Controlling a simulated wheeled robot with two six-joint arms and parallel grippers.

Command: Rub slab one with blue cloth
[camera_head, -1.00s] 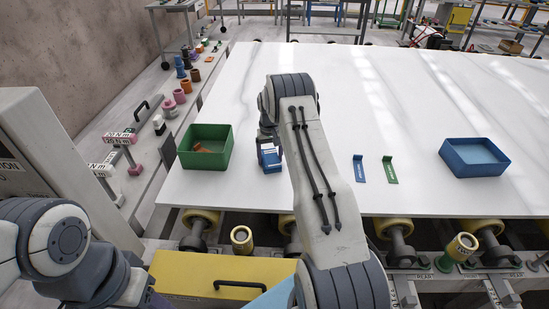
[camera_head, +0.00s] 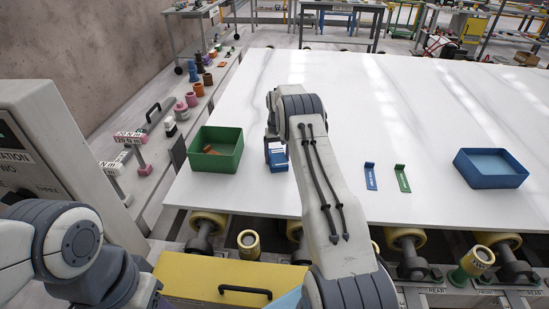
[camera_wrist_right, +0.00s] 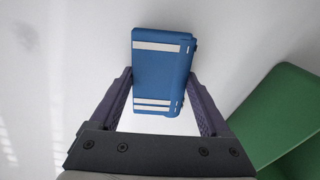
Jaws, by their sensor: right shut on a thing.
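The blue cloth (camera_head: 277,156), a folded blue block with white stripes, is at the white slab (camera_head: 330,90), right of the green bin. My right gripper (camera_wrist_right: 159,76) is shut on it, with one finger along each side in the right wrist view, where the cloth (camera_wrist_right: 160,68) also shows. I cannot tell whether its underside touches the slab. In the head view the right forearm hides most of this gripper. My left arm is at the bottom left, its gripper out of view.
A green bin (camera_head: 234,162) with orange-brown pieces stands just left of the cloth. A blue tray (camera_head: 491,182) is at the right. Small blue (camera_head: 370,177) and green (camera_head: 402,179) brackets stand near the front edge. The slab's far half is clear.

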